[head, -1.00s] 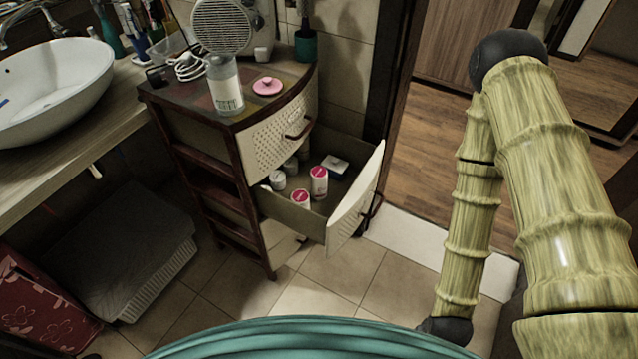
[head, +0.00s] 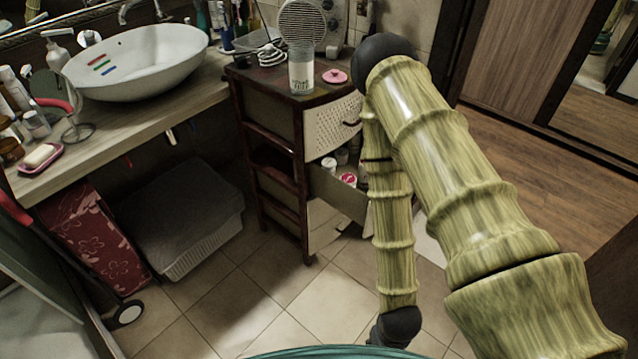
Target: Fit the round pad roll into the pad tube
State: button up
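A clear upright cylinder with a white label (head: 301,76), which looks like the pad tube, stands on top of the drawer cabinet in the head view. A small round pink lid with a knob (head: 335,76) lies to its right on the cabinet top. I cannot pick out the round pad roll for certain. My arm crosses the right half of the view and hides part of the open drawer.
The cabinet's drawer (head: 334,194) is open, with several white and pink containers inside. A round-headed fan (head: 302,22) stands behind the cylinder. The basin (head: 140,62) sits on a counter at left. A grey-topped basket (head: 180,215) is below it. Floor tiles in front are clear.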

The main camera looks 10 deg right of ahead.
aim_at(301, 53)
jog(key=u, duration=0.35)
jog(key=i, duration=0.9)
jog(key=z, duration=0.55)
